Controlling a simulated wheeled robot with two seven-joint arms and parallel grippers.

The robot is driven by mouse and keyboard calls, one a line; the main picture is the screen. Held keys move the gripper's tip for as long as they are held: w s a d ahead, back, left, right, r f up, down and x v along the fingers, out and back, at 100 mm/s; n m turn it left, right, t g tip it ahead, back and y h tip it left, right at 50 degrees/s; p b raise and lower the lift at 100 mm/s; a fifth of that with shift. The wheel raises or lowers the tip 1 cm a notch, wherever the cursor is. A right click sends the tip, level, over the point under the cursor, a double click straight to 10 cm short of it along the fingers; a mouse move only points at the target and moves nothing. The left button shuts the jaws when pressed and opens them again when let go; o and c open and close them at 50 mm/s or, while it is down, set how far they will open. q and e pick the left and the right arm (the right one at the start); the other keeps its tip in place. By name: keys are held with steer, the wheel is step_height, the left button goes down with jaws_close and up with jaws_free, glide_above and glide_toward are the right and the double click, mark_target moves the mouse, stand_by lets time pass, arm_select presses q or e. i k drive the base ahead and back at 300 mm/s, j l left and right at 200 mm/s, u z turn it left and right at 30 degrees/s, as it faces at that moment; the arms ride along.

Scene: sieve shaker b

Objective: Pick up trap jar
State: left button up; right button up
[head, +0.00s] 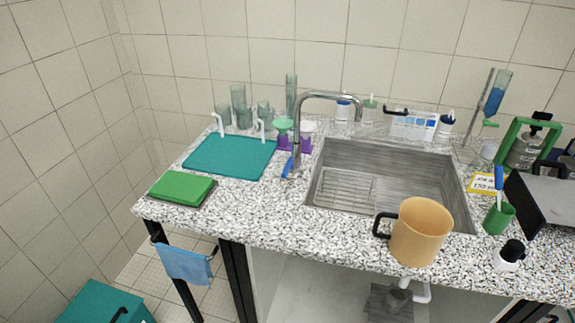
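I cannot tell for sure which thing is the trap jar. Under the sink, a white drain pipe (415,291) hangs above a dark grey boxy object (390,302) in the shaded space below the counter. A small white jar with a black top (509,254) stands upright on the counter at the front right. Neither of my grippers shows in the head view.
The speckled counter (270,215) holds a steel sink (400,165) with a curved tap (300,120). A tan jug (421,232) stands at the front edge. A green-framed device (510,140) and dark box (540,205) fill the right. A teal bin (95,300) stands on the floor.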

mark_target(395, 299)
steer(key=l+z, duration=0.15)
steer(key=z, duration=0.85)
steer(key=k+l, duration=0.05)
